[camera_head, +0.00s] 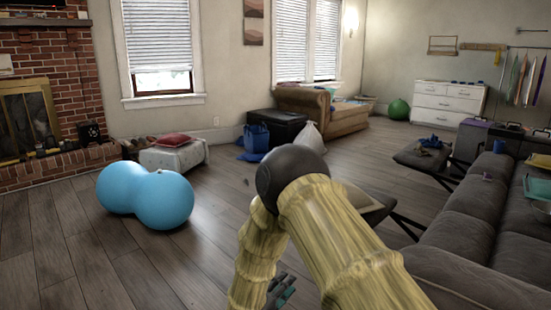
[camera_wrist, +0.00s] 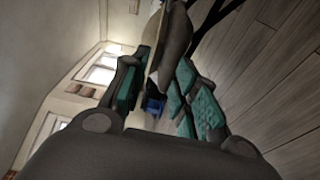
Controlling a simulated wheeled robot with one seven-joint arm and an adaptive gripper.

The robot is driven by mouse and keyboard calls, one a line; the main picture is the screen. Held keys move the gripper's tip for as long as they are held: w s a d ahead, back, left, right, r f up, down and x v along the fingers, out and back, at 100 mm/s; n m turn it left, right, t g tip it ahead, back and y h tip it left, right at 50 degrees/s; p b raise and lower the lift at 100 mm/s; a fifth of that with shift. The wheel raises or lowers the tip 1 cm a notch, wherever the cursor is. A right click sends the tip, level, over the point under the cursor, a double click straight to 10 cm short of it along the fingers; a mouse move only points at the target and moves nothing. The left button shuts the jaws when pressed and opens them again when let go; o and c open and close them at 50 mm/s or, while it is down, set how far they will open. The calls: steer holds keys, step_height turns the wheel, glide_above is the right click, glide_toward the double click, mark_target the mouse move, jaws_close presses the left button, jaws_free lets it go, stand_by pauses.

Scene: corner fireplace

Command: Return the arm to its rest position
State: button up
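My arm, in a yellow wood-like finish with a dark round joint, rises at the lower middle of the head view and bends back down. My gripper (camera_head: 281,291) is low in that view, partly hidden by the arm, with teal on its fingers. In the wrist view my gripper (camera_wrist: 161,75) has its two teal-padded fingers apart. I see no held object between them. A blue shape (camera_wrist: 154,105) shows through the gap in the background. The wrist picture is tilted, with floor at right and wall at left.
A blue peanut-shaped ball (camera_head: 146,195) lies on the floor at left. A small table (camera_head: 362,203) stands partly behind my arm. A grey sofa (camera_head: 470,225) fills the right side. A brick fireplace (camera_head: 60,70) is at far left. Floor between ball and arm is clear.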

steer(key=s+d+f+m+g+y, duration=0.1)
steer(key=s+d+f+g+y, duration=0.1)
steer(key=s+d+f, duration=0.4)
steer(key=s+d+f+m+g+y, duration=0.2)
steer(key=s+d+f+y, duration=0.1)
steer(key=f, duration=0.5)
steer(key=s+d+f+m+g+y, duration=0.1)
steer(key=s+d+f+g+y, duration=0.1)
steer(key=s+d+f, duration=0.4)
steer(key=s+d+f+m+g+y, duration=0.25)
steer(key=s+m+g, duration=0.2)
steer(key=s, duration=1.05)
steer(key=s+d+f+m+g+y, duration=0.1)
steer(key=s+d+f+m+g, duration=0.3)
steer(key=s, duration=1.1)
step_height(320, 180, up, 35)
steer(key=a+n+p, duration=0.1)
steer(key=p, duration=3.3)
steer(key=shift+w+a+f, duration=0.15)
steer(key=shift+w+a, duration=0.1)
steer(key=shift+w, duration=0.1)
steer(key=shift+n, duration=0.25)
